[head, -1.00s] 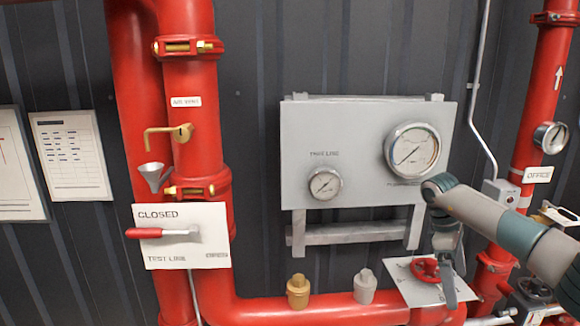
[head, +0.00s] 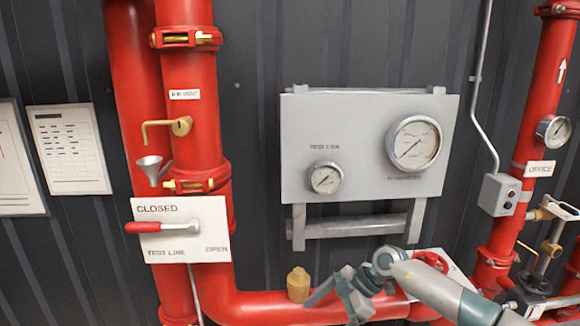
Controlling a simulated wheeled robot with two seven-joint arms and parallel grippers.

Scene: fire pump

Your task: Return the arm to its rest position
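My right arm (head: 440,285) comes in from the lower right of the head view. Its gripper (head: 338,296) is low in the picture, in front of the red horizontal pipe (head: 260,308) and just right of the brass cap (head: 298,285). I see nothing held in it, but its fingers are too small and angled to tell open from shut. My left gripper is not in view.
A grey gauge panel (head: 365,115) with two gauges is above the arm. At left are the test line lever (head: 150,227) on its white plate, the brass air vent tap (head: 180,126) and a funnel (head: 151,168). Red pipe and a grey box (head: 500,194) stand at right.

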